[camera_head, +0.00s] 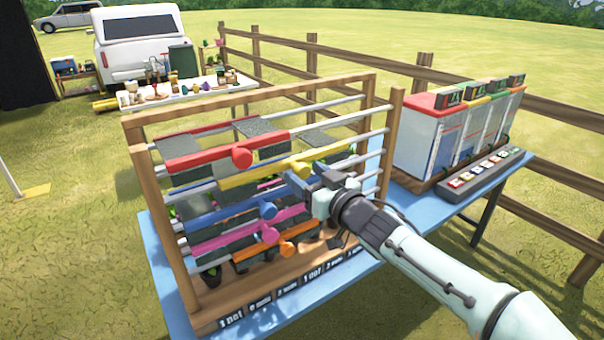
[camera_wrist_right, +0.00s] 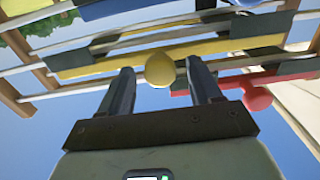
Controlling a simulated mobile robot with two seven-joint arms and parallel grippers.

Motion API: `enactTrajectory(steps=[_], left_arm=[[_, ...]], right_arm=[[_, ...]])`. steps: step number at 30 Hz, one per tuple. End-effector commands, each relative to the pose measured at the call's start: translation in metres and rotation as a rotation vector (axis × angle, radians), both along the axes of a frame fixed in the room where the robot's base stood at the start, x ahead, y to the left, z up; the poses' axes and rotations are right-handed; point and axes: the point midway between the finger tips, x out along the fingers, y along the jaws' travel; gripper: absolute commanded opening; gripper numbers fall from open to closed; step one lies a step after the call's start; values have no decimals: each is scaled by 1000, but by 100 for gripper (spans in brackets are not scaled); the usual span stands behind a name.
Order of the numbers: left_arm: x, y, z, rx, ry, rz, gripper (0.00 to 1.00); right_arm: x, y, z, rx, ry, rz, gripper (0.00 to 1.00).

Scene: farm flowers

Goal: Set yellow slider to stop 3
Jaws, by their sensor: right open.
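The yellow slider (camera_head: 255,178) is a flat yellow bar with a round knob, on the second rail level of a wooden rack. Its knob shows near the rack's middle. My right gripper (camera_head: 310,183) is at the front of the rack, close to this knob. In the right wrist view the open fingers of my right gripper (camera_wrist_right: 160,75) stand on either side of the yellow knob (camera_wrist_right: 159,66), with gaps visible on both sides. I cannot tell how deep the knob sits between them. My left gripper is not in view.
A red slider (camera_head: 210,157) is above; blue (camera_head: 225,214), pink (camera_head: 235,236) and orange (camera_head: 288,244) sliders are below. The wooden rack (camera_head: 160,205) stands on a blue table (camera_head: 160,255) with a labelled front strip. A box unit (camera_head: 430,140) stands right.

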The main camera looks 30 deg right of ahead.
Motion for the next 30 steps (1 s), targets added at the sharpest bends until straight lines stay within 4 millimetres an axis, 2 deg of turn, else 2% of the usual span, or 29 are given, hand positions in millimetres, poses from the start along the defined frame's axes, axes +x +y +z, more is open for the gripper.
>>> enactTrajectory(steps=[3,6,15,16,21,22,26,30], left_arm=[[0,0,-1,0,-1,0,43],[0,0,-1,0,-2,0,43],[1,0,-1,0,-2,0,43],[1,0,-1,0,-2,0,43],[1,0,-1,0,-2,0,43],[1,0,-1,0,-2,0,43],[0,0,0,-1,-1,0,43],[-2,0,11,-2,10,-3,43]], right_arm=[[15,1,-1,0,1,0,64],[21,2,0,-1,0,0,64],[23,2,0,-1,0,0,64],[23,2,0,-1,0,0,60],[23,2,0,-1,0,0,5],[23,2,0,-1,0,0,0],[23,1,0,-1,1,0,0],[23,-7,3,-2,2,-2,0]])
